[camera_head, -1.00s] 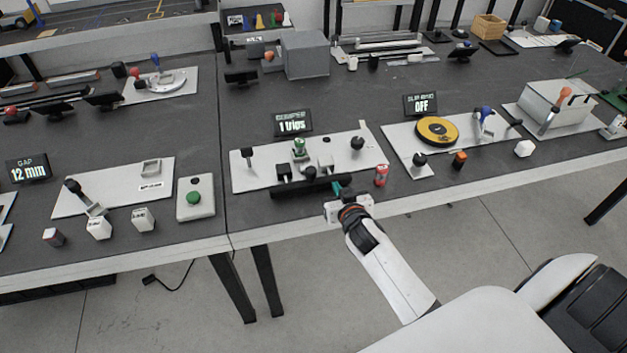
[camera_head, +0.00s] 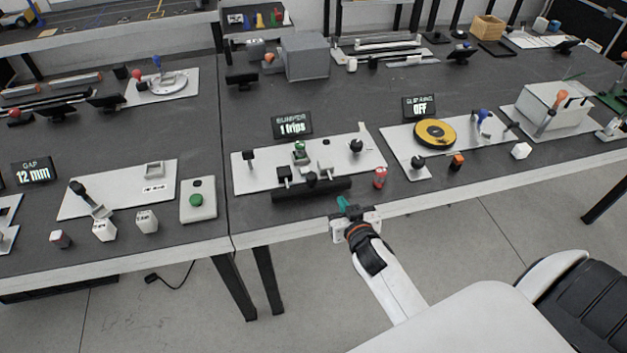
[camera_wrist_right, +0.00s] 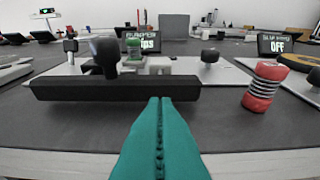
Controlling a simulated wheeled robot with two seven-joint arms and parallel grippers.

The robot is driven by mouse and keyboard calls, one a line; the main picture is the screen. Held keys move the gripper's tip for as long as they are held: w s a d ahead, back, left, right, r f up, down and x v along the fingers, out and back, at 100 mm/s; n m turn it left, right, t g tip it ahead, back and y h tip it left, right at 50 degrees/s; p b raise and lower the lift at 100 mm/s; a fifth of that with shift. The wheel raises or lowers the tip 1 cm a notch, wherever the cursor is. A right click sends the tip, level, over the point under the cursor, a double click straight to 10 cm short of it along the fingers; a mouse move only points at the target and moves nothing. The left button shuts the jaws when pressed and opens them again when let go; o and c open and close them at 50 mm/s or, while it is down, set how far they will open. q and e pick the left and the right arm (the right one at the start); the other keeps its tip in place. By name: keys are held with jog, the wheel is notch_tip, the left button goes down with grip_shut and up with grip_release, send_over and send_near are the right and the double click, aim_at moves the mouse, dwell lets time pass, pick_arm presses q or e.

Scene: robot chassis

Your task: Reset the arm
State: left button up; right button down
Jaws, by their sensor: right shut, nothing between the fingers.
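My right gripper (camera_head: 343,206) is at the table's front edge, its teal fingers pressed together and empty. In the right wrist view the shut fingertips (camera_wrist_right: 160,102) point at the black bumper bar (camera_wrist_right: 110,88), and a gap between them shows in the head view. The bar (camera_head: 311,190) lies along the front of a white plate (camera_head: 240,178) that carries black knobs and a green-topped part. The display (camera_head: 292,125) behind it reads "1 trips". My left gripper does not show.
A red can-like piece with a coil (camera_head: 380,177) stands right of the bar, near my right gripper. A plate with a yellow disc (camera_head: 435,132) is farther right. A green-button box (camera_head: 198,200) stands left. Floor (camera_head: 470,240) is open in front of the table.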

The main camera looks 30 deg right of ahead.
jog(key=shift+s+a+r, duration=0.1)
jog(key=shift+s, duration=0.25)
dwell(0.3)
